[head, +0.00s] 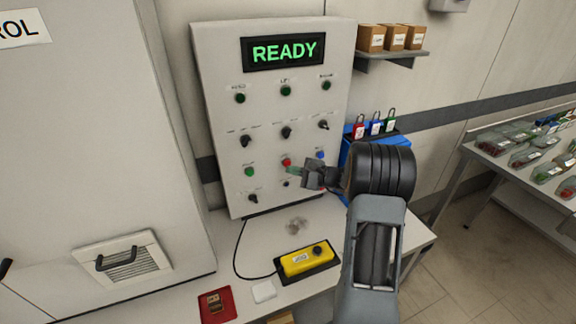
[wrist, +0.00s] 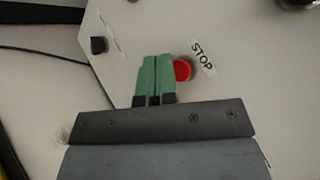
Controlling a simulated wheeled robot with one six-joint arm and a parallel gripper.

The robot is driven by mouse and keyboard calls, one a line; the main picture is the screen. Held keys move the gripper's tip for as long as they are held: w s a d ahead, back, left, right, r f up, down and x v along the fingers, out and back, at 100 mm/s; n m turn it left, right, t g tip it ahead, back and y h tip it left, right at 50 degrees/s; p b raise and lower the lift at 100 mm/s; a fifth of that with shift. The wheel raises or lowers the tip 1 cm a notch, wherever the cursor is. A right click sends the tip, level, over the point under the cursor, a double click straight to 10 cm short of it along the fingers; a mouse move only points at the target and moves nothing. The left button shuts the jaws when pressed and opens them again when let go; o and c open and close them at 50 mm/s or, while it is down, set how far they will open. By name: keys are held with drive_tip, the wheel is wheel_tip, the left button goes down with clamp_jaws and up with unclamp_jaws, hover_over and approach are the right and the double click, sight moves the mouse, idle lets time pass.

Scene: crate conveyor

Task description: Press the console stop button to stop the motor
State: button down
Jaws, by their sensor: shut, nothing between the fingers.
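The console (head: 215,110) is a light grey panel whose display reads READY in green. The red stop button (head: 286,162) sits on its lower middle. In the wrist view the red button (wrist: 182,70) has a STOP label (wrist: 203,56) beside it. My gripper (head: 291,170) is in front of the panel, close to the red button. In the wrist view my gripper's green fingertips (wrist: 157,75) are together and empty, just left of the button in the picture. I cannot tell whether they touch the panel.
Other knobs and buttons surround it, including a green button (head: 249,172) and a blue button (head: 320,155). A yellow pendant (head: 307,260) lies on the table below.

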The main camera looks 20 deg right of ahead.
drive_tip(key=shift+s+b, duration=0.35)
drive_tip(key=shift+s, duration=2.15)
drive_tip(key=s+a+f+n+g+h, duration=0.2)
drive_tip(key=s+a+f+n+g, duration=0.1)
drive_tip(key=s+g, duration=0.25)
drive_tip(key=s+a+f+n+g+h, duration=0.1)
drive_tip(key=s+a+f+n+g, duration=0.25)
drive_tip(key=s, duration=0.25)
drive_tip(key=s+a+r+n+h+p, duration=0.2)
drive_tip(key=s+a+r+n+h, duration=0.2)
drive_tip(key=s+r+n+h, duration=0.5)
drive_tip(key=shift+s+a+r+n, duration=0.25)
drive_tip(key=shift+s+r+n, duration=0.25)
drive_tip(key=shift+r+n, duration=0.4)
